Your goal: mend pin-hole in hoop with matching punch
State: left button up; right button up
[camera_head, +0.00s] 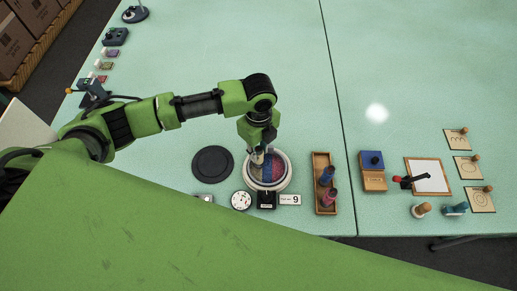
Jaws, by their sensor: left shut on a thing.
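The round hoop (284,180) stands near the table's front edge, with a pale rim and blue, red and purple tufted areas. My left gripper (259,151) points down over its upper left part, shut on a small punch whose colour is mostly hidden. The punch tip is low over the hoop; I cannot tell whether it touches. The gripper hides part of the tufting, and the pin-hole cannot be made out. A wooden tray (321,208) to the right holds a blue punch (326,176) and a pink punch (329,197). My right gripper is not in view.
A black disc (212,164) lies left of the hoop, a white speckled dish (241,201) in front. A card marked 9 (290,199) stands beside it. A blue-topped box (373,182), framed white board (437,177) and stamps are right.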

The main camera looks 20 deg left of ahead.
pick_arm(q)
jog(key=shift+f, duration=0.5)
dwell(0.3)
dwell(0.4)
jog(key=shift+s+f, duration=0.1)
dwell(0.7)
jog(key=shift+s+f, duration=0.1)
dwell(0.6)
notch_tip(320, 180, up, 2)
jog(key=p, duration=0.2)
jog(key=shift+r+p, duration=0.2)
jog(key=shift+p, duration=0.2)
notch_tip(320, 180, up, 3)
jog(key=p, duration=0.2)
jog(key=shift+f+p, duration=0.15)
jog(key=shift+p, duration=0.2)
jog(key=shift+w+r, duration=0.2)
jog(key=shift+r, duration=0.9)
